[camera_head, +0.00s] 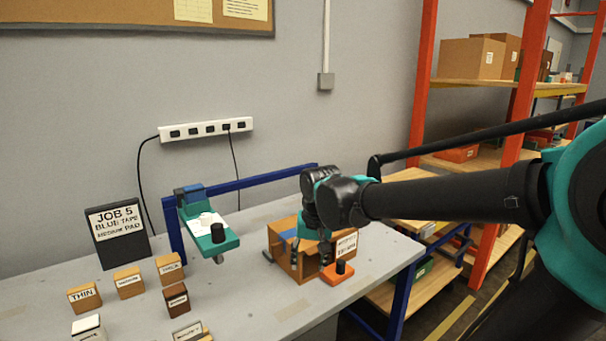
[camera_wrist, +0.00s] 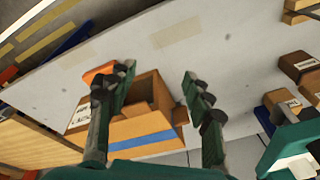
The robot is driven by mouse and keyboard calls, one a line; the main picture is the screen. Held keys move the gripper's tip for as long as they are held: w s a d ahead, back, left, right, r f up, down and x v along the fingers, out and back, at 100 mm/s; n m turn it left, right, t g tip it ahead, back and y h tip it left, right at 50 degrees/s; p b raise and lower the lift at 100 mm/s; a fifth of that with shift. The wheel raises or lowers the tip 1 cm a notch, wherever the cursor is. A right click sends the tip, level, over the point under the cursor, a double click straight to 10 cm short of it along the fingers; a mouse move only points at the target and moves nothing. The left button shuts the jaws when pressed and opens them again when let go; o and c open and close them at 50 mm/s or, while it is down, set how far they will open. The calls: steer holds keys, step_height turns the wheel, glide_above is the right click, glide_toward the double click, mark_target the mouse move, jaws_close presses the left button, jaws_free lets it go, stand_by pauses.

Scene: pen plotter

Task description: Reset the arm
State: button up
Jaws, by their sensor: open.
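My gripper (camera_head: 325,249) hangs at the end of my arm, in front of and over the open cardboard box on the table in the head view. The cardboard box (camera_head: 283,258) has a blue tape strip and a white label. I cannot tell whether a finger touches the box. An orange block with a black knob (camera_head: 338,275) is beside the box's front.
A teal plotter arm (camera_head: 222,243) on a blue frame stands left of the box. Several labelled wooden blocks (camera_head: 130,283) stand at the front left. A dark sign reading JOB 5 (camera_head: 118,230) is behind them. Orange shelving (camera_head: 424,90) rises at the right.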

steer(key=s+d+f+t, duration=0.1)
steer(key=s+d+f, duration=0.3)
steer(key=d+f, duration=0.2)
steer(key=s+d+f+t+h, duration=0.1)
steer(key=s+d+f, duration=0.3)
steer(key=d+f, duration=0.3)
steer(key=d, duration=0.4)
steer(key=shift+d+f, duration=0.25)
steer(key=shift+w, duration=0.1)
stand_by(0.7)
